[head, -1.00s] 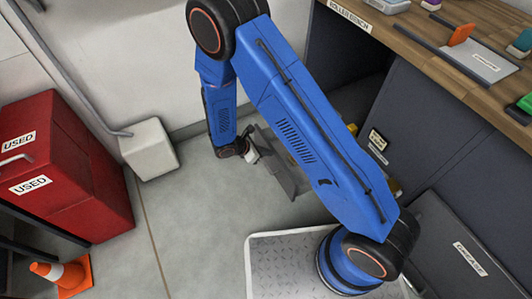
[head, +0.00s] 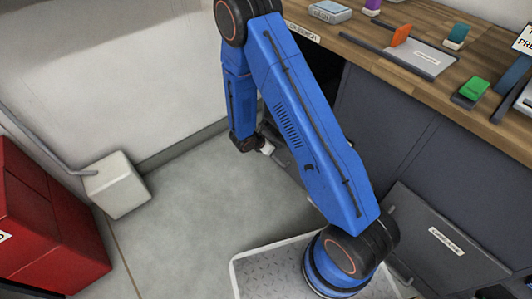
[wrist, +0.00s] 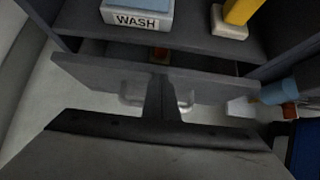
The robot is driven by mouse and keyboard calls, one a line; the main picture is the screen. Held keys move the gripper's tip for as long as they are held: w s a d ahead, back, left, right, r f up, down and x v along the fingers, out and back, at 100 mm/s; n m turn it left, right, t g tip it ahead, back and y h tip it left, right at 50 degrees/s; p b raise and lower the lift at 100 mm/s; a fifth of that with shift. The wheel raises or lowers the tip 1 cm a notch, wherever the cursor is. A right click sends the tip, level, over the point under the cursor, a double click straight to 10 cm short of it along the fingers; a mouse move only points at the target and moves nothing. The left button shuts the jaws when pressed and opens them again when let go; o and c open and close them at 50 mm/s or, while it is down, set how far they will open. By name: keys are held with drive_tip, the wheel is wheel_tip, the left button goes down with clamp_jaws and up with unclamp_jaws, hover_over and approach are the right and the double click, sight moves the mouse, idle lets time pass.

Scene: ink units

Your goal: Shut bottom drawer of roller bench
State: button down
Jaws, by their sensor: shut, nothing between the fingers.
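The roller bench (head: 385,110) is dark grey with a wooden top, at the right of the head view. In the wrist view its grey drawer front (wrist: 95,72) runs across the middle and stands out from the bench, with a dark gap behind it. A pale handle (wrist: 186,103) shows on both sides of my fingers. My gripper (wrist: 160,82) is shut and empty, its fingertips over the middle of the drawer front; whether they touch it I cannot tell. In the head view my gripper (head: 267,149) is low by the bench, and my arm hides most of the drawer.
Above the drawer, a shelf holds a box labelled WASH (wrist: 138,14) and a yellow thing on a pale base (wrist: 235,22). A red cabinet (head: 45,225) and a pale block (head: 116,185) stand at left. The floor between is clear.

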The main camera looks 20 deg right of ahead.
drive_tip(key=shift+w+d, duration=0.35)
drive_tip(key=shift+d, duration=0.4)
drive_tip(key=shift+w+d, duration=0.3)
drive_tip(key=shift+d, duration=0.45)
